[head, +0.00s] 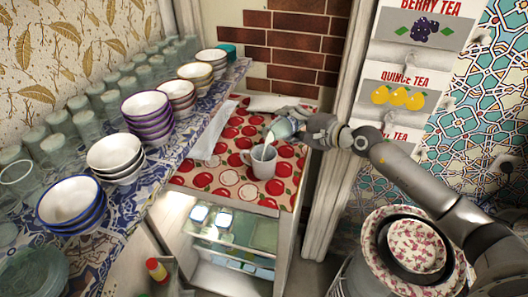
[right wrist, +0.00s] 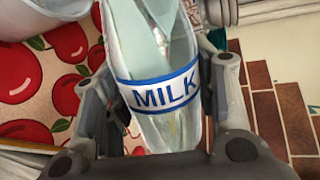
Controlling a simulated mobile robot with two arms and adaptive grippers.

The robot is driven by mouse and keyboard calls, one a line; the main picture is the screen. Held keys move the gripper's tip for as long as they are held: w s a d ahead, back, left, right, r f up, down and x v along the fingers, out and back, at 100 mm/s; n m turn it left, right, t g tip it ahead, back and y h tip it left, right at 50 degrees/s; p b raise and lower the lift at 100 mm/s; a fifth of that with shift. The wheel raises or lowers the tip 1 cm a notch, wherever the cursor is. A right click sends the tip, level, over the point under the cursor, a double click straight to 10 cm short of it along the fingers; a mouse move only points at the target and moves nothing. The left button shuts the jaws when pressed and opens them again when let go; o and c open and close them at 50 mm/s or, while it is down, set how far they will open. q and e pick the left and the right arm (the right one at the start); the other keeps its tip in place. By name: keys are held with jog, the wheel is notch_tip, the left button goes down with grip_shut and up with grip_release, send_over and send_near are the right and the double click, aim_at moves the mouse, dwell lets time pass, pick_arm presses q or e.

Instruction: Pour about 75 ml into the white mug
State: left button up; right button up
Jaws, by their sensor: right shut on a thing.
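The white mug (head: 263,162) stands upright on the red apple-pattern cloth (head: 203,180). My right gripper (head: 297,124) is shut on the milk bottle (head: 282,129), up and to the right of the mug. The bottle is tilted, its mouth end toward the mug, and a whitish streak runs down from it to the mug's opening. In the right wrist view the bottle (right wrist: 160,70) with its blue MILK label sits between both fingers (right wrist: 162,105). A pale rounded edge at the top left there looks like the mug (right wrist: 28,25). The level inside the mug cannot be made out. My left gripper is out of view.
A shelf (head: 203,118) at the left holds stacked bowls (head: 148,108) and many glasses (head: 58,120). Below the cloth is an open cabinet (head: 235,240). A patterned bowl stack (head: 415,248) stands at the lower right. A brick wall (head: 300,48) rises behind.

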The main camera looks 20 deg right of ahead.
jog(key=shift+w+d+r, duration=0.1)
jog(key=shift+d+r, duration=0.15)
dwell(0.5)
jog(key=shift+a+r+n+h+p, duration=0.1)
jog(key=shift+r+n+h+p, duration=0.2)
jog(key=shift+r+n+p, duration=0.15)
dwell(1.6)
jog(key=shift+f, duration=0.1)
jog(key=shift+f+m+b, duration=0.25)
jog(key=shift+f+b, duration=0.3)
jog(key=shift+f+m+b, duration=0.35)
jog(key=shift+f+m, duration=0.05)
jog(key=shift+m, duration=0.1)
jog(key=shift+w+d+y, duration=0.15)
jog(key=shift+d+y, duration=0.15)
jog(key=shift+y, duration=0.1)
jog(key=shift+w+d+f+m+y+b, duration=0.15)
jog(key=shift+f+m+y+b, duration=0.15)
jog(key=shift+f+m+b, duration=0.35)
jog(key=shift+b, duration=0.3)
jog(key=shift+m, duration=0.35)
